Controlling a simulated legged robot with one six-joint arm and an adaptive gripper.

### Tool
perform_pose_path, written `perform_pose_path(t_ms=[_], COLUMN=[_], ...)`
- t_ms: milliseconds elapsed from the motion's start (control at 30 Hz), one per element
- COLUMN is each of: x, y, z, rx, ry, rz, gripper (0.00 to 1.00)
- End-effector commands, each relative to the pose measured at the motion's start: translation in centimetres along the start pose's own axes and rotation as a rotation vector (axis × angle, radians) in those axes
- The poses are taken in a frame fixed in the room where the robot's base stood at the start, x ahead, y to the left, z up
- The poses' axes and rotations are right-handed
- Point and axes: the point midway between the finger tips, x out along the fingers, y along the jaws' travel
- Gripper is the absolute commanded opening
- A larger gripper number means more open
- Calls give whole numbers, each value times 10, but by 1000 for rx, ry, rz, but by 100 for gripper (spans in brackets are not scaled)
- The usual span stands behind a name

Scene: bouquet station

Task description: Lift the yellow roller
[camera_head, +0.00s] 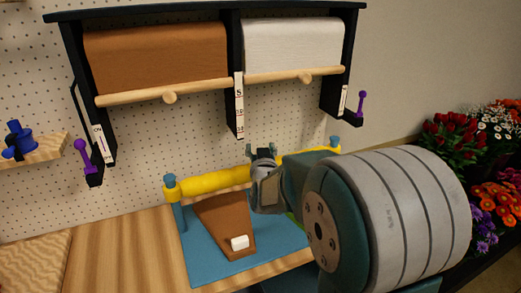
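The yellow roller (215,182) lies across the back of a blue board (202,246), between two short blue end posts. Its middle is hidden behind my gripper, and its right end (318,153) shows past my arm. My gripper (264,160) is at the middle of the roller, overlapping it in the picture. I cannot tell whether the fingers touch the roller or are closed around it. The roller appears to rest at its posts.
A brown wrap sheet (222,219) with a small white block (240,242) lies on the board before the roller. Above hangs a black rack (236,130) with brown and white paper rolls. Flowers (455,140) stand at right. The wooden bench (120,250) is clear at left.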

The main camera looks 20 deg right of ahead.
Motion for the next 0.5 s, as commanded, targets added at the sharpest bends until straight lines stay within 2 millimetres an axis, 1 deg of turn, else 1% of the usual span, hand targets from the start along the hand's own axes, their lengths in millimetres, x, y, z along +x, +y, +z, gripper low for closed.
perform_pose_path(t_ms=[167,267,367,500], x=[0,-4,-17,-45], y=[0,0,0,-1], z=[2,1,1,1], rx=[0,0,0,0], ry=[-4,-4,-4,-4], rz=[1,1,0,-1], gripper=[74,74,74,74])
